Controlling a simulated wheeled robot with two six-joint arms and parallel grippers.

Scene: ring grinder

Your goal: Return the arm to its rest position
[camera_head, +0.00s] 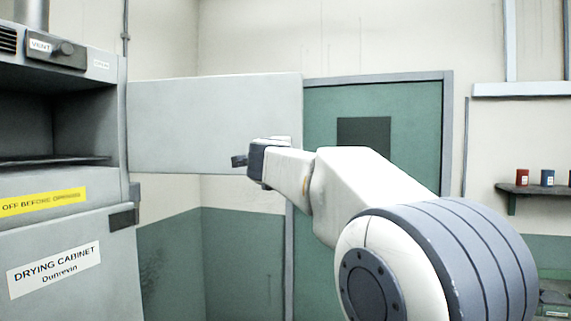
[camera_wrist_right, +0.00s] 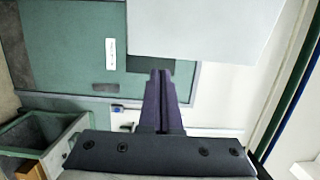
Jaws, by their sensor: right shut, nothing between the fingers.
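My right arm reaches in from the lower right in the head view. Its right gripper (camera_head: 238,161) is in front of the open cabinet door (camera_head: 200,120), near that door's lower right part. In the right wrist view the two dark fingers of the right gripper (camera_wrist_right: 160,75) are together, with nothing between them. The light panel of the cabinet door also shows at the top of the wrist view (camera_wrist_right: 200,30). My left gripper is not in either view.
The drying cabinet (camera_head: 70,220) stands at the left, its upper compartment open. A green door (camera_head: 400,140) is in the back wall. A shelf (camera_head: 535,189) with small cans is at the right. A green-rimmed bin (camera_wrist_right: 40,130) shows at the lower left of the wrist view.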

